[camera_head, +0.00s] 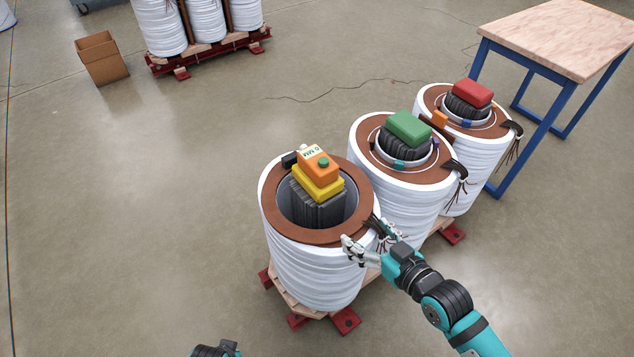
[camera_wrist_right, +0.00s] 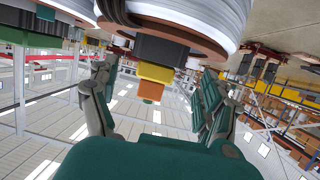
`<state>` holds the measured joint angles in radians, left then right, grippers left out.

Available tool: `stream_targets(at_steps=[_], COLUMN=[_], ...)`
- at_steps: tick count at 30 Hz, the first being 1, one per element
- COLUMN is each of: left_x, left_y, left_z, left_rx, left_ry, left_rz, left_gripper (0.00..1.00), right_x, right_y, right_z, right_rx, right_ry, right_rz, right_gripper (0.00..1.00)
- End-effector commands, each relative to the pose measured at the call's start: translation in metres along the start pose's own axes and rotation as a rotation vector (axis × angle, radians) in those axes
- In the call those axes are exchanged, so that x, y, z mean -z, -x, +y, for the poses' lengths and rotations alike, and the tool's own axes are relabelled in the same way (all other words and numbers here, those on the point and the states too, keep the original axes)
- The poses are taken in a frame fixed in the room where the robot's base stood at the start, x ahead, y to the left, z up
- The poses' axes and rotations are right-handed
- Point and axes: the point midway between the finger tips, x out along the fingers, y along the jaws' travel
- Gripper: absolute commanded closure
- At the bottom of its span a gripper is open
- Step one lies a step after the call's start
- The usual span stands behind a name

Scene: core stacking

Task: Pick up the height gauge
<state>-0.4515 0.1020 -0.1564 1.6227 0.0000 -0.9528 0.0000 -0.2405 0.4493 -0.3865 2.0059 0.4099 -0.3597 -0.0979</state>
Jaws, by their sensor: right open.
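The height gauge appears to be the orange block with a pale "0 MM" label and a green button (camera_head: 318,161). It sits on a yellow block (camera_head: 318,184) on top of the dark core inside the nearest white coil (camera_head: 312,262). In the right wrist view, the orange block (camera_wrist_right: 150,91) shows upside down between the fingers, beyond them. My right gripper (camera_head: 367,238) is open and empty at the right side of that coil's rim, apart from the gauge. My left gripper's fingers do not show; only a teal and dark part of mine is at the bottom edge.
Two more coils stand behind to the right, topped with a green block (camera_head: 408,128) and a red block (camera_head: 472,93). Dark cables (camera_head: 460,172) hang from their rims. A blue-legged table (camera_head: 560,35) is at upper right. A cardboard box (camera_head: 102,58) is at upper left. The left floor is clear.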

Motion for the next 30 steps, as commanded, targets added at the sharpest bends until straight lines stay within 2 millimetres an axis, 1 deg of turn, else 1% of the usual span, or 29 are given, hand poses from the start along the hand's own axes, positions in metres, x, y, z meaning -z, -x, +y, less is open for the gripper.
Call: stream_targets(at_steps=[1, 3, 6, 10, 14, 24, 27, 30], left_x=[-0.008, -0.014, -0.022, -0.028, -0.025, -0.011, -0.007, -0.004], left_y=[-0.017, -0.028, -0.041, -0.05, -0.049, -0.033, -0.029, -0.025], left_z=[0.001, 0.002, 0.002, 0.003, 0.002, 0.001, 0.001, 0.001], left_rx=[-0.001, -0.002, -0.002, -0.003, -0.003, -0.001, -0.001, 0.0], left_ry=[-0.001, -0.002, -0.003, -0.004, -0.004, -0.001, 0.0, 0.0], left_rz=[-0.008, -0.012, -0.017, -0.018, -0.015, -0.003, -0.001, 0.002], left_gripper=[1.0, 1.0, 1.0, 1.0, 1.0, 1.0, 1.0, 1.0], right_x=[0.011, 0.032, 0.052, 0.067, 0.076, 0.1, 0.104, 0.107], right_y=[-0.003, -0.003, -0.001, -0.001, -0.017, -0.086, -0.101, -0.11], right_z=[0.0, -0.001, 0.0, 0.002, 0.001, -0.005, -0.006, -0.006], right_rx=[0.023, 0.045, 0.064, 0.073, 0.074, 0.074, 0.074, 0.073], right_ry=[0.019, 0.025, 0.027, 0.026, 0.022, 0.022, 0.023, 0.024], right_rz=[0.072, 0.16, 0.256, 0.324, 0.341, 0.338, 0.335, 0.334], right_gripper=[0.19, 0.19, 0.19, 0.19, 0.19, 0.19, 0.19, 0.19])
